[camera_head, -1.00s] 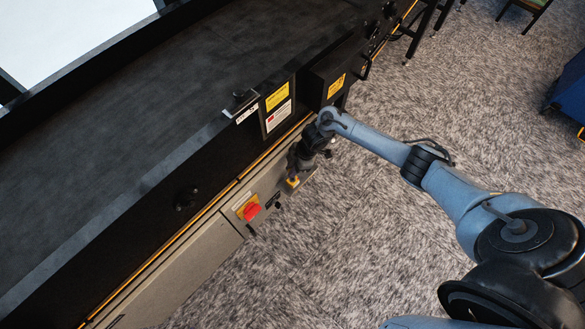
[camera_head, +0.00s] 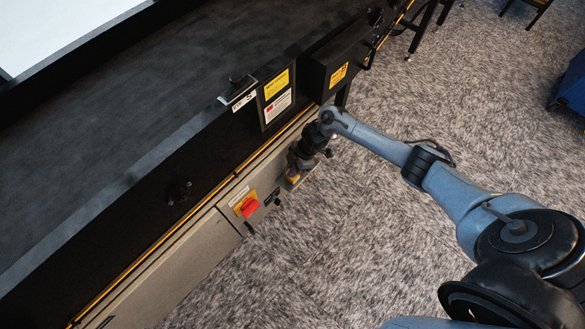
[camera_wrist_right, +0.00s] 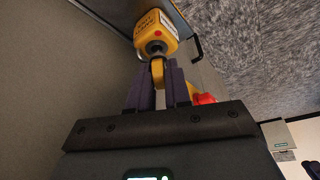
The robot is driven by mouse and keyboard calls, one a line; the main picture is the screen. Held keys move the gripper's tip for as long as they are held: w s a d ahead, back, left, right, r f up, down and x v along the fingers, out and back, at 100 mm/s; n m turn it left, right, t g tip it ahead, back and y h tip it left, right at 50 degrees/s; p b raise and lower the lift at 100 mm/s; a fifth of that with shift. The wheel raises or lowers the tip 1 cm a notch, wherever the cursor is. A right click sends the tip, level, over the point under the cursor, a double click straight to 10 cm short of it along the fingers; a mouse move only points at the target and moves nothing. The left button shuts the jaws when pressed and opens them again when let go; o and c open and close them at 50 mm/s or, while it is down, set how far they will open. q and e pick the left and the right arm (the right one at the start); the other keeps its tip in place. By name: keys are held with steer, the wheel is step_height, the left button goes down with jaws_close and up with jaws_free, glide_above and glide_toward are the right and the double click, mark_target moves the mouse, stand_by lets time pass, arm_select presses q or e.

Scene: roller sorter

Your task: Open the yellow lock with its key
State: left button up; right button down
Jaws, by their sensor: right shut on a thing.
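The yellow lock (camera_wrist_right: 155,32) with a white label is at the top of the right wrist view, its dark round keyhole facing my gripper. In the head view a small part of the lock (camera_head: 293,176) shows at the grey panel, beside my right gripper (camera_head: 297,165). In the right wrist view my right gripper (camera_wrist_right: 158,78) is shut on the yellow key (camera_wrist_right: 157,70). The key lines up with the keyhole and its tip meets it; how deep it sits is hidden. My left gripper is not in view.
A red rotary switch (camera_head: 248,207) on a yellow plate is left of the lock on the grey panel (camera_head: 170,262). The black conveyor side (camera_head: 150,205) rises above it. Open carpet (camera_head: 330,250) lies in front.

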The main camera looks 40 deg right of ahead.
steer(key=shift+m+p, duration=0.45)
steer(key=shift+m, duration=0.05)
steer(key=shift+s+m+t+h+p, duration=0.1)
steer(key=shift+m+t+h+p, duration=0.3)
steer(key=shift+m, duration=0.7)
steer(key=shift+p, duration=0.45)
steer(key=shift+m+t+p, duration=0.3)
steer(key=shift+m+p, duration=0.3)
steer(key=shift+m, duration=0.1)
steer(key=shift+m+p, duration=0.4)
steer(key=shift+p, duration=0.2)
steer(key=shift+m+t+h+p, duration=0.4)
steer(key=shift+m+h+p, duration=0.2)
steer(key=shift+m+p, duration=1.3)
steer(key=shift+p, duration=0.35)
steer(key=shift+m+h+p, duration=0.7)
steer(key=shift+m+p, duration=0.2)
steer(key=shift+m, duration=0.5)
